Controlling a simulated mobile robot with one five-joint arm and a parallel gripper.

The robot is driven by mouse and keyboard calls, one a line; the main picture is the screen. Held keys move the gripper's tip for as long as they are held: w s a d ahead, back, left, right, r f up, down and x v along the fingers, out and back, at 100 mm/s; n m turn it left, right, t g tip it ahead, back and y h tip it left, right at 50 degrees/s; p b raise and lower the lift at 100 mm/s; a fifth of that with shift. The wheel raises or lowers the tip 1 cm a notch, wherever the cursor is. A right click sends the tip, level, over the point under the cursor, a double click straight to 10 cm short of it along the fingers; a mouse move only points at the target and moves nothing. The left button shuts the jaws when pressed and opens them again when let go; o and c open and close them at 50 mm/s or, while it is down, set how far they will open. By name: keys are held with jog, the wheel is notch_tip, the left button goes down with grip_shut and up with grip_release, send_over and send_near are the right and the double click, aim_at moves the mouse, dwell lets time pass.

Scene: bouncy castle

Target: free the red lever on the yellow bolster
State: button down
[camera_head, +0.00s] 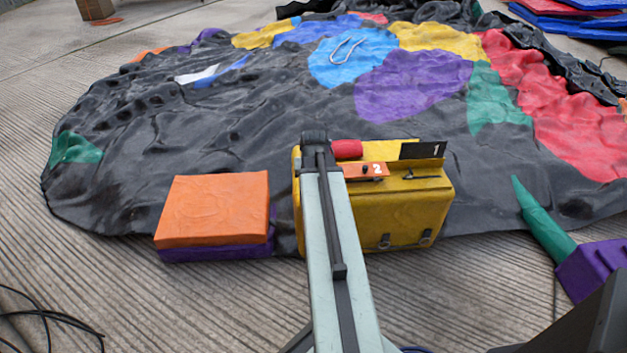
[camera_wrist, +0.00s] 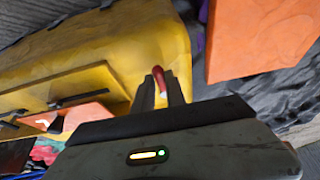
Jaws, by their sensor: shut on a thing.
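The yellow bolster (camera_head: 400,216) lies at the edge of the dark sheet in the head view. It fills the upper left of the wrist view (camera_wrist: 100,60). My gripper (camera_wrist: 161,82) is at one end of the bolster, its two fingers close together and shut on the red lever (camera_wrist: 158,73). The lever's curved tip shows between and beyond the fingertips; its lower part is hidden by them. In the head view my arm hides the lever and the fingers.
A red roll (camera_head: 347,150), an orange panel marked 2 (camera_head: 366,170) and a black plate marked 1 (camera_head: 423,150) are on the bolster. An orange block (camera_head: 213,208) on a purple one stands left. A green cone (camera_head: 541,222) is right. Ribbed floor in front is mostly clear.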

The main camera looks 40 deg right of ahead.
jog(key=c, duration=1.4)
grip_release()
jog(key=p+v, duration=0.7)
jog(key=shift+r, duration=0.35)
jog(key=shift+s, duration=0.1)
